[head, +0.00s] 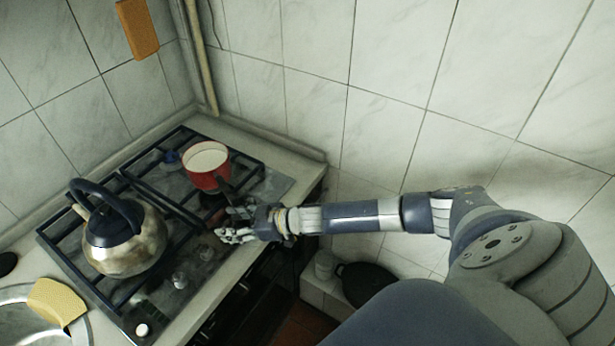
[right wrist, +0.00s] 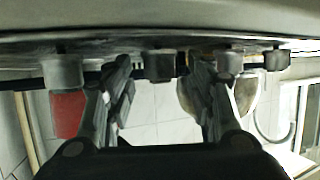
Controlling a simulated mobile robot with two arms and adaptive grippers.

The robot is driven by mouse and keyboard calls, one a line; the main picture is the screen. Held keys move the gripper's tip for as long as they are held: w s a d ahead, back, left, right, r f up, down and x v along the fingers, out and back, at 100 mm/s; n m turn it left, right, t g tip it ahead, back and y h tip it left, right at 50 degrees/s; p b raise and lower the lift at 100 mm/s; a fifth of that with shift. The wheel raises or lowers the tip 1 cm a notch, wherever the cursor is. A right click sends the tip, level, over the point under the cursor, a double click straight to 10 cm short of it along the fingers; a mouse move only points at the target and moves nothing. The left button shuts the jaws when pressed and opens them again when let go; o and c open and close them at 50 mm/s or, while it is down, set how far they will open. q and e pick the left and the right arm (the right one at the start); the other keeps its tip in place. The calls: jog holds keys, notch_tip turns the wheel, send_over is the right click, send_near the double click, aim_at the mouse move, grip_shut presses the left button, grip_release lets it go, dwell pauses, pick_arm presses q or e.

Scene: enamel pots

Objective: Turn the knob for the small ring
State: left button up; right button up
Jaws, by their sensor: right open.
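My right gripper (head: 229,223) is open over the front edge of the gas hob (head: 150,293), by its row of knobs. In the right wrist view, a dark knob (right wrist: 160,66) sits between the spread fingers (right wrist: 162,88), seemingly without contact. Other knobs show beside it: a grey one (right wrist: 62,72) left of the fingers, one (right wrist: 229,63) by the right finger and one (right wrist: 277,61) farther right. I cannot tell which knob serves the small ring. My left gripper is out of view.
A red pot (head: 200,180) with pale contents stands on the back right of the hob, its dark handle reaching towards my gripper. A steel kettle (head: 135,252) stands on the left. A yellow sponge (head: 55,302) lies by the sink (head: 15,296). Tiled walls close the corner.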

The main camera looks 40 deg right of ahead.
jog(key=shift+s+a+m+t+h, duration=0.15)
jog(key=shift+m+t+h, duration=0.35)
jog(key=shift+m+h, duration=0.45)
